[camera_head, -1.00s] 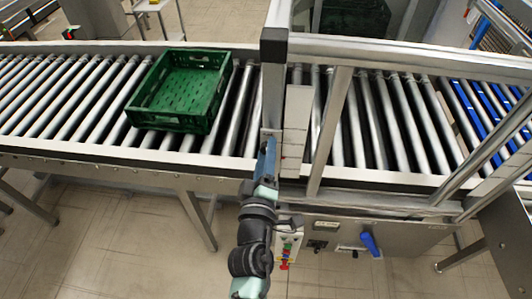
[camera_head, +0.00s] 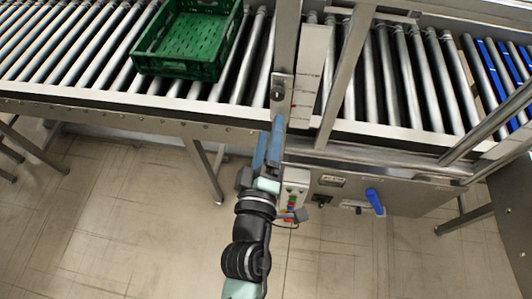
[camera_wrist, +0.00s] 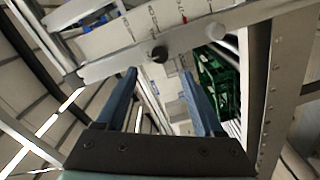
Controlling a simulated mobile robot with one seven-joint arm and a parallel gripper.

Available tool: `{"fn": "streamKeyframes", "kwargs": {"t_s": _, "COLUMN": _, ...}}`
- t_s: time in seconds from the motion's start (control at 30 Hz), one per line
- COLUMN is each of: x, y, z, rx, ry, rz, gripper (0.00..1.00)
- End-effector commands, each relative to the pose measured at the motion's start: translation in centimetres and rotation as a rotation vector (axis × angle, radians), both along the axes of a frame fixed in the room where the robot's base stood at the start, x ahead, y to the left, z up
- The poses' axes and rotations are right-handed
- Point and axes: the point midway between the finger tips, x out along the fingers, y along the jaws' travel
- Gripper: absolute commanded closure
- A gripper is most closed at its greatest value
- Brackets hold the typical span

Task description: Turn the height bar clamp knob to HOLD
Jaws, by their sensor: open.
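A small dark round knob (camera_wrist: 158,54) sits on a pale metal plate (camera_wrist: 110,66) in the wrist view. A white strip with tick marks and a red mark (camera_wrist: 140,24) lies beside it. No HOLD label is readable, and I cannot tell which way the knob is turned. In the head view a small plate with a dark spot (camera_head: 278,94) is on the upright post, beside the white marked panel (camera_head: 311,70). My gripper (camera_head: 271,132) is open and empty just below that plate. In the wrist view its blue fingers (camera_wrist: 159,76) point toward the knob, apart from it.
A green crate (camera_head: 187,66) lies on the roller conveyor (camera_head: 85,78) at left. Metal frame posts (camera_head: 345,75) stand right of the panel. A blue lever (camera_head: 374,201) and a control box (camera_head: 294,190) are below the conveyor edge. Floor is free in front.

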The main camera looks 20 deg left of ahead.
Motion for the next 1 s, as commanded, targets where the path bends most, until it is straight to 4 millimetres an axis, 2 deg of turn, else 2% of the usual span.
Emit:
{"fn": "streamKeyframes", "kwargs": {"t_s": 0.1, "x": -1.9, "y": -0.6, "z": -0.3, "rx": 0.0, "ry": 0.002, "rz": -0.001, "gripper": 0.31}}
{"fn": "streamKeyframes", "kwargs": {"t_s": 0.3, "x": -3.6, "y": -1.0, "z": -0.1, "rx": 0.0, "ry": 0.0, "rz": 0.0, "gripper": 0.31}}
{"fn": "streamKeyframes", "kwargs": {"t_s": 1.0, "x": -3.9, "y": -1.1, "z": 0.1, "rx": 0.0, "ry": -0.001, "rz": 0.0, "gripper": 0.31}}
